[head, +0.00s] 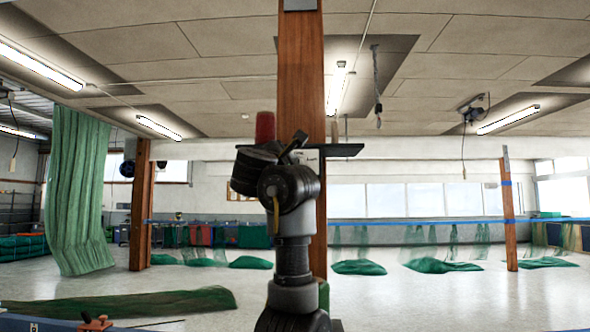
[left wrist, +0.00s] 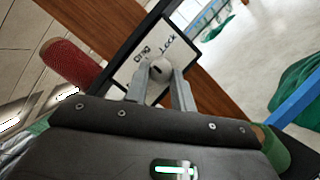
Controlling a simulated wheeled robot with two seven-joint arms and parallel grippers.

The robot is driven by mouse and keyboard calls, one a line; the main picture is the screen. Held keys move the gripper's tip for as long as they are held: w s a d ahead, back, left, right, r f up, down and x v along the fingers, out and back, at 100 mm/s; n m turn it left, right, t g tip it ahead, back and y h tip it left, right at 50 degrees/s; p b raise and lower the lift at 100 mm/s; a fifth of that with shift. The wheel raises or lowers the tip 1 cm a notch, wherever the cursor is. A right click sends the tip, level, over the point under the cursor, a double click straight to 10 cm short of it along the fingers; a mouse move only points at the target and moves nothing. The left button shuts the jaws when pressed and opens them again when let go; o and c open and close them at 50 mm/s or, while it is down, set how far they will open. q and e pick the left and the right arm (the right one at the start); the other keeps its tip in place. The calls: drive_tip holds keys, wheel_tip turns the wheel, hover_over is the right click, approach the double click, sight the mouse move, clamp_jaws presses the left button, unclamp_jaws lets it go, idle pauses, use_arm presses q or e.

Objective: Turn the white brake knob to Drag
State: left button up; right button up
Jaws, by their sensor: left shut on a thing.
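The white brake knob (left wrist: 161,66) is in the left wrist view, on a white label plate (left wrist: 182,28) printed "Drag" on the left and "Lock" on the right. A short dark mark shows on the knob, but I cannot tell which word it points to. My left gripper (left wrist: 160,80) is shut on the knob, one finger on each side of it. In the head view my left arm rises in front of the wooden post (head: 300,70). It hides the knob there. My right gripper is in neither view.
A red mesh roll (left wrist: 72,63) stands beside the plate, and also shows in the head view (head: 265,127). A dark board (head: 342,150) juts from the post. Green nets (head: 80,190) hang at the left, and net heaps (head: 358,267) lie on the pale floor.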

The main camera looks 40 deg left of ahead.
use_arm(q)
drive_tip(key=o, duration=1)
drive_tip(key=b+v, duration=1)
drive_tip(key=b, duration=0.1)
drive_tip(key=shift+s+d, duration=0.2)
drive_tip(key=shift+s, duration=0.15)
